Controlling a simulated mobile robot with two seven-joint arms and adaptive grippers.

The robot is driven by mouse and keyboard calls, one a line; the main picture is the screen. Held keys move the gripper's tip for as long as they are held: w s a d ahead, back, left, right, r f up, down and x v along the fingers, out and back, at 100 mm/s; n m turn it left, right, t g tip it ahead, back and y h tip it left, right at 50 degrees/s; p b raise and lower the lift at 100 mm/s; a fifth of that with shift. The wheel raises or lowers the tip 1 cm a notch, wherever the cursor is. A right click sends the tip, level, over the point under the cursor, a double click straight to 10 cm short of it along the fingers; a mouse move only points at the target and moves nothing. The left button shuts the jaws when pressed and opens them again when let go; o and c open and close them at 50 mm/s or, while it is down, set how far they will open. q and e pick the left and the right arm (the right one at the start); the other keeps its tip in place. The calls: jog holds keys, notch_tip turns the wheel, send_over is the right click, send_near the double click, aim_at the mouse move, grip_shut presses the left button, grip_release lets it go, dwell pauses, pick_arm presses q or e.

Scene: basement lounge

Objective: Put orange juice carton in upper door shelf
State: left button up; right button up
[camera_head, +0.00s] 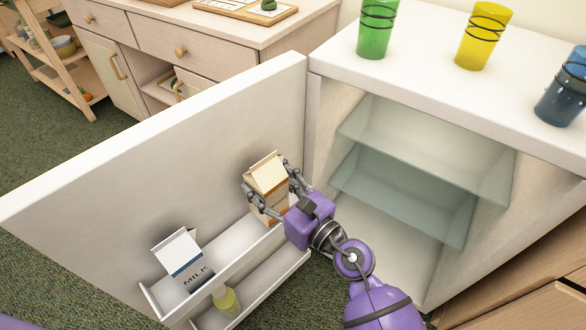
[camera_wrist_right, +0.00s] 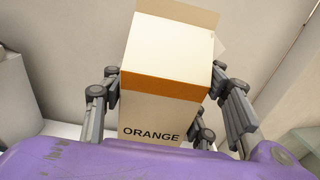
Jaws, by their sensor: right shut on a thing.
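The orange juice carton (camera_head: 266,178) is cream with an orange band and a gabled top. In the right wrist view the carton (camera_wrist_right: 160,105) shows the word ORANGE. My right gripper (camera_head: 268,186) is shut on it, with fingers on both sides. The carton is upright at the far end of the upper door shelf (camera_head: 232,243), close to the inner face of the open door. Its base is partly hidden by the gripper and shelf front, so I cannot tell whether it touches the shelf floor. My left gripper is not in view.
A milk carton (camera_head: 183,262) stands tilted in the picture at the near end of the upper door shelf. The fridge interior has glass shelves (camera_head: 425,150). Green (camera_head: 376,28), yellow (camera_head: 484,35) and blue (camera_head: 564,88) cups stand on top.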

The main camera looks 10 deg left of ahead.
jog(key=f+b, duration=0.1)
jog(key=f, duration=0.1)
jog(key=f+b, duration=0.1)
jog(key=f, duration=0.1)
jog(key=shift+w+a+b, duration=0.2)
jog(key=shift+a+b, duration=0.1)
jog(key=shift+b, duration=0.05)
jog(key=shift+r, duration=0.15)
jog(key=shift+f, duration=0.25)
jog(key=o, duration=1.7)
jog(key=shift+c, duration=0.2)
jog(key=shift+r, duration=0.1)
